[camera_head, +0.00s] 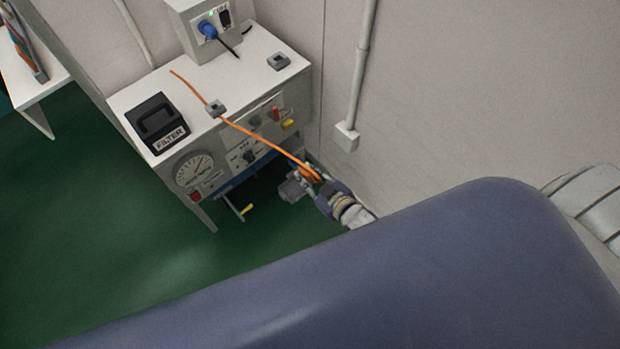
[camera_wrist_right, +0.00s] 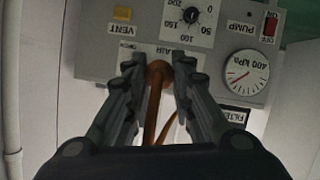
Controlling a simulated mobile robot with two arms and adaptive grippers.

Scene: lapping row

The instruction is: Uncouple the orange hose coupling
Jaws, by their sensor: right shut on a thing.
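The orange hose (camera_head: 262,138) runs from the top of a white cabinet, down past its front panel to my right gripper (camera_head: 312,176). The right gripper is shut on the orange coupling at the hose's end. In the right wrist view, the fingers of the right gripper (camera_wrist_right: 158,78) close on both sides of the orange coupling (camera_wrist_right: 158,68), in front of the panel and close to its AIR label. Whether the coupling is still seated in its port is hidden. My left gripper is not in view.
The white cabinet (camera_head: 258,72) carries a black FILTER box (camera_head: 158,122) and a grey box with a blue plug (camera_head: 207,30). Its panel has a pressure gauge (camera_head: 194,169), knobs and switches. A conduit (camera_head: 361,65) runs down the wall. Green floor (camera_head: 90,240) is clear at left.

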